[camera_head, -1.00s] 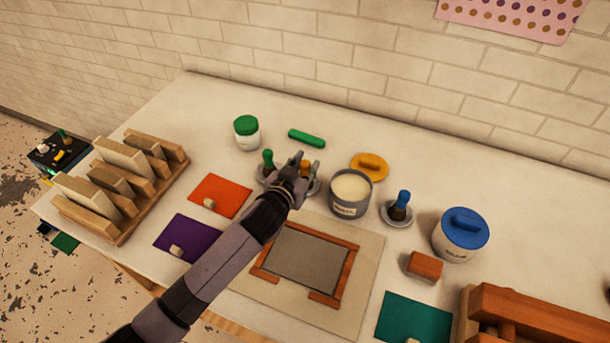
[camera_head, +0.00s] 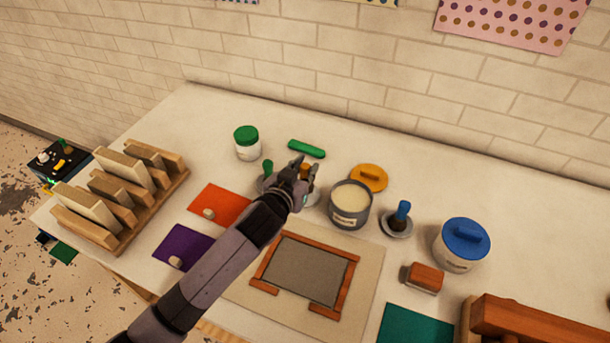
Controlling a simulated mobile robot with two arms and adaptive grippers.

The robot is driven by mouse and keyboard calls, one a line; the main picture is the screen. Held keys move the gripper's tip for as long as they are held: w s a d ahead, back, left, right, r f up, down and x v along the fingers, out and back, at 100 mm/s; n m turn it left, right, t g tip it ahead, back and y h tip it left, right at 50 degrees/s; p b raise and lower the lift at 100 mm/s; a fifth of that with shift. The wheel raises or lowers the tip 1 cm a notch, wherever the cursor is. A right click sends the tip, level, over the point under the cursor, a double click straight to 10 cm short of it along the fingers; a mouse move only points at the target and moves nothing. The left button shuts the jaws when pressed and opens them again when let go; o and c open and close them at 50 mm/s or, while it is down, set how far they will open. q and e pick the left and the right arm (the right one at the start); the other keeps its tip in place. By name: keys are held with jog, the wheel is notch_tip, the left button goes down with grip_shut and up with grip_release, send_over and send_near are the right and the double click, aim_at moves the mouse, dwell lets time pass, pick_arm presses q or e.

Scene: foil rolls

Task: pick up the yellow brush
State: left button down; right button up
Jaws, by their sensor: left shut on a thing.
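My left gripper (camera_head: 304,169) is over the middle of the table and shut on the yellow brush (camera_head: 307,172). Only a small orange-yellow part of the brush shows between and beside the fingers; its lower end is hidden. A pale dish (camera_head: 313,197) shows partly behind the gripper, and I cannot tell whether the brush touches it. A green brush (camera_head: 267,168) stands in a dish just left of the gripper. A blue brush (camera_head: 401,213) stands in a grey dish to the right. My right gripper is not in view.
A grey open tub (camera_head: 349,217) stands close right of the gripper, with a yellow lid (camera_head: 369,178) behind it. A wooden rack (camera_head: 125,240) is at left.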

pick_arm(q)
notch_tip(320, 180, up, 17)
jog(key=b, duration=0.1)
jog(key=shift+r, duration=0.2)
dwell(1.4)
dwell(0.6)
